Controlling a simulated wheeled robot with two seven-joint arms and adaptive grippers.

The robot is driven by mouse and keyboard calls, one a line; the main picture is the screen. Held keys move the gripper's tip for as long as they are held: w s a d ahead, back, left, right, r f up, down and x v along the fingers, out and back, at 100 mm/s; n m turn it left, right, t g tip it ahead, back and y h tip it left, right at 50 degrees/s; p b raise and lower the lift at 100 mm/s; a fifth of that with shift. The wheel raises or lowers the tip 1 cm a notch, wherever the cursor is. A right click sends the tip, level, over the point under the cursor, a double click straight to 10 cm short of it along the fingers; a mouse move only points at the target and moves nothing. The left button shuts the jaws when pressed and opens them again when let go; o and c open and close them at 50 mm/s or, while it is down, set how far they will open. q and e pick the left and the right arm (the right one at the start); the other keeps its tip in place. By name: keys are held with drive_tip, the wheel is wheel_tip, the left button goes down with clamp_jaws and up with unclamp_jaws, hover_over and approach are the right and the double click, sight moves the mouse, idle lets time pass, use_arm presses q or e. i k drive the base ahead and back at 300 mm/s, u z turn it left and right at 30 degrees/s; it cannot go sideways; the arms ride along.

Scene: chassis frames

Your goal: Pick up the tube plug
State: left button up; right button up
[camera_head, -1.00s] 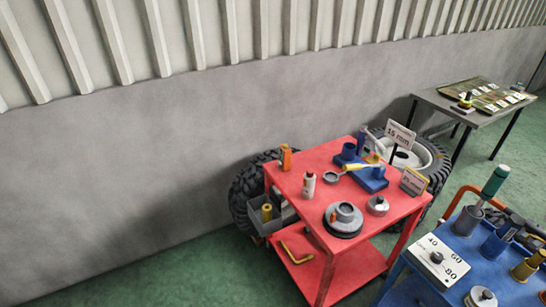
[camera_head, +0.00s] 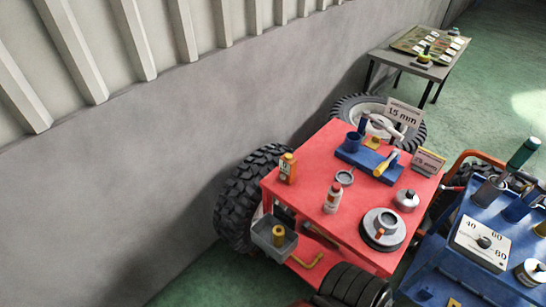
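I cannot tell for sure which item is the tube plug. On the red cart (camera_head: 305,205), a grey round flange (camera_head: 383,229) has a small orange-brown piece (camera_head: 379,233) at its centre. Nearby are a grey ring with a handle (camera_head: 344,178), a silver lidded pot (camera_head: 406,200) and a white bottle with a red band (camera_head: 333,198). A blue block (camera_head: 352,159) at the back carries a blue cup (camera_head: 354,141) and a yellow-handled tool (camera_head: 386,164). Nothing touches these items from my side.
A blue cart (camera_head: 442,259) with a dial box (camera_head: 482,243) and several cylinders stands at the right. A grey bin (camera_head: 274,237) hangs on the red cart's left side. A black ribbed object (camera_head: 352,284) is at the bottom. A table (camera_head: 398,60) stands far back.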

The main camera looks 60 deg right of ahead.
sight(336, 187)
drive_tip(key=i, duration=1.75)
drive_tip(key=z, duration=3.8)
